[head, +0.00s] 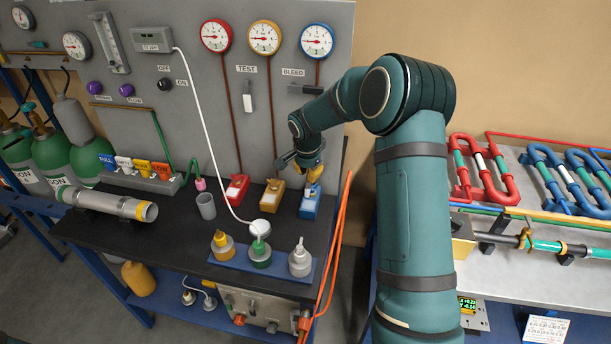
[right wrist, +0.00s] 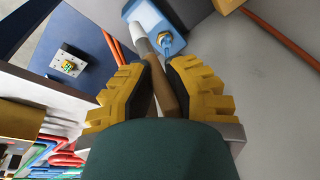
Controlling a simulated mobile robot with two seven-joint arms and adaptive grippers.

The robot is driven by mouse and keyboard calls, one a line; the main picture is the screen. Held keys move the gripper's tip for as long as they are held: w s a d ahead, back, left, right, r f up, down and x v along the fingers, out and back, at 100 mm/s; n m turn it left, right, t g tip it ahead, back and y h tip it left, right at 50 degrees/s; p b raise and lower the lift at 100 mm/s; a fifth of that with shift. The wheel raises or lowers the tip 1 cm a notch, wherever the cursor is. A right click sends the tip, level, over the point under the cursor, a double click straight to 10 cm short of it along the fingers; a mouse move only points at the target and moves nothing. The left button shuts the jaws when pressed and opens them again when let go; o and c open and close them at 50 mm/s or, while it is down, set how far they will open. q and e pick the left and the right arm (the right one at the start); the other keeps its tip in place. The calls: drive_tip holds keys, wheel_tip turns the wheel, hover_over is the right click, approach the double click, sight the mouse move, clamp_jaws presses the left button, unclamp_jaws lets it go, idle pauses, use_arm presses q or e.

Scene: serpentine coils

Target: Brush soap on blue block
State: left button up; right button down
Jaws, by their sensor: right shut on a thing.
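The blue block (head: 309,206) stands at the right end of a row of blocks on the dark bench. In the right wrist view the blue block (right wrist: 152,18) is at the top, with a brass fitting on it. My right gripper (head: 313,176) is just above the blue block. Its yellow fingers (right wrist: 162,68) are shut on a brush handle (right wrist: 166,88), brown with a pale front part that runs up to the block. I cannot tell whether the brush tip touches the block. No soap shows clearly on it. My left gripper is not in view.
A red block (head: 236,188) and a yellow block (head: 273,197) stand left of the blue one. Orange (head: 222,246), green (head: 260,255) and white (head: 300,262) pots sit on a blue tray in front. A grey cup (head: 206,206) is to the left. Orange hoses (head: 337,245) hang at the right edge.

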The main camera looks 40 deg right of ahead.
drive_tip(key=shift+p+v, duration=0.4)
drive_tip(key=shift+v, duration=0.45)
drive_tip(key=shift+w+d+r, duration=0.15)
drive_tip(key=shift+r, duration=0.15)
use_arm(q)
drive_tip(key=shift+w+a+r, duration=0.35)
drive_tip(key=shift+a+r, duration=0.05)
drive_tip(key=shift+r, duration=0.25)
use_arm(e)
drive_tip(key=shift+f, duration=0.1)
drive_tip(key=shift+f+b, duration=0.5)
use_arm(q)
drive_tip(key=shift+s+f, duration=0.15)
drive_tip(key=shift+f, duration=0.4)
use_arm(e)
drive_tip(key=shift+r, duration=0.1)
drive_tip(key=shift+d, duration=0.1)
